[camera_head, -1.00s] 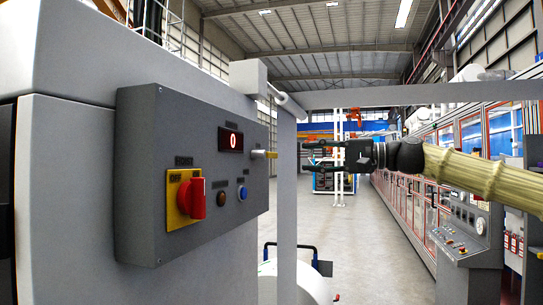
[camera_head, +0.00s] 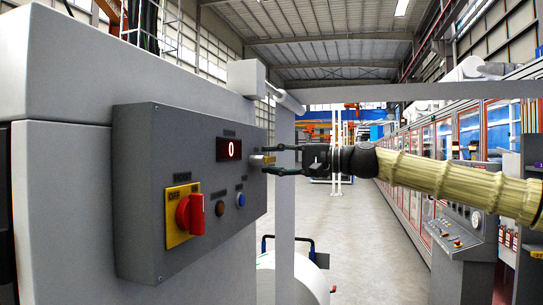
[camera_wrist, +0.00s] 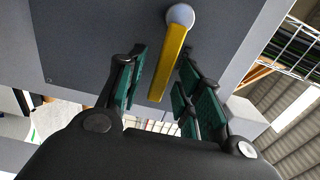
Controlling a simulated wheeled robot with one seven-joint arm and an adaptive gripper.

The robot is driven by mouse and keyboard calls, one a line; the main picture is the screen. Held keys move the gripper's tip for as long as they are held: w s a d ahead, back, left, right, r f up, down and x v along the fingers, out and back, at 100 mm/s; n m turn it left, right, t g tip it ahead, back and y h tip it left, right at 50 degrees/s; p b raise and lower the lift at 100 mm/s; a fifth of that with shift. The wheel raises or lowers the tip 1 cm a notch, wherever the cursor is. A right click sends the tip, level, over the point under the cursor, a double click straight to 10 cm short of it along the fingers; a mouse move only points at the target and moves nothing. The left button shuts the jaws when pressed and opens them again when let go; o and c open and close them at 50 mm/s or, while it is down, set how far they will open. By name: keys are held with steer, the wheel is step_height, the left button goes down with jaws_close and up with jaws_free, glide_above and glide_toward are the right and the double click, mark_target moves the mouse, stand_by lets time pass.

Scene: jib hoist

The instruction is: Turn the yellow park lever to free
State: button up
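The yellow park lever (camera_wrist: 169,66) hangs from a round light-grey pivot (camera_wrist: 180,16) on the grey panel in the wrist view. My gripper (camera_wrist: 163,82) is open, with one green-padded finger on each side of the lever. I see gaps beside the lever, so it is not gripped. In the head view, the lever's end (camera_head: 269,159) shows small at the panel's right side, between my gripper's (camera_head: 275,160) fingertips. Any lettering by the lever is too small to read.
A grey post (camera_head: 285,225) stands just right of the panel. Open floor (camera_head: 370,240) lies beyond.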

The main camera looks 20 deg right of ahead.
steer(key=shift+w+a, duration=0.25)
steer(key=shift+a, duration=0.05)
jaws_close()
steer(key=shift+a+f, duration=0.1)
steer(key=shift+f, duration=0.05)
